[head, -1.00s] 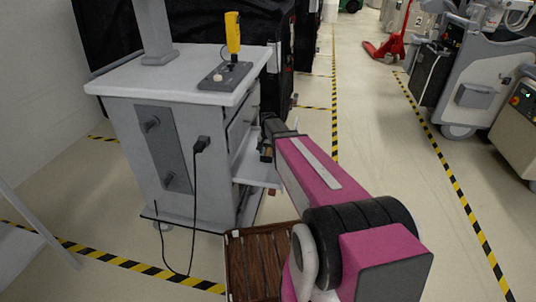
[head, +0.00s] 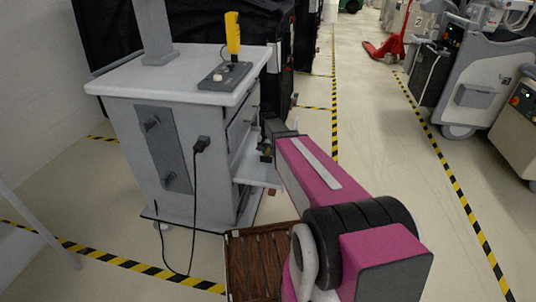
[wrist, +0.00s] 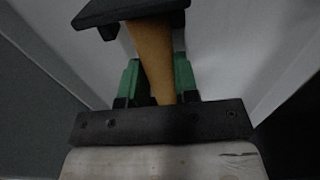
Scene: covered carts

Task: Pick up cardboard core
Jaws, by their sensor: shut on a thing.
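The cardboard core (wrist: 150,55) is a tan-brown cylinder in the wrist view. It stands lengthwise between the two green fingers of my gripper (wrist: 158,80), which is shut on it. A dark plate-like piece crosses the top of the wrist view by the core's far end; I cannot tell what it belongs to. In the head view my gripper (head: 267,150) is at the open side of the grey cart (head: 190,160), by its drawers and above the low shelf (head: 255,173). The core cannot be made out in the head view.
The cart top holds a yellow handheld device (head: 232,32) on a grey base, and a dark cable hangs down the cart's near side. A brown slatted crate (head: 258,262) lies below the arm. Open floor (head: 385,150) stretches to the right.

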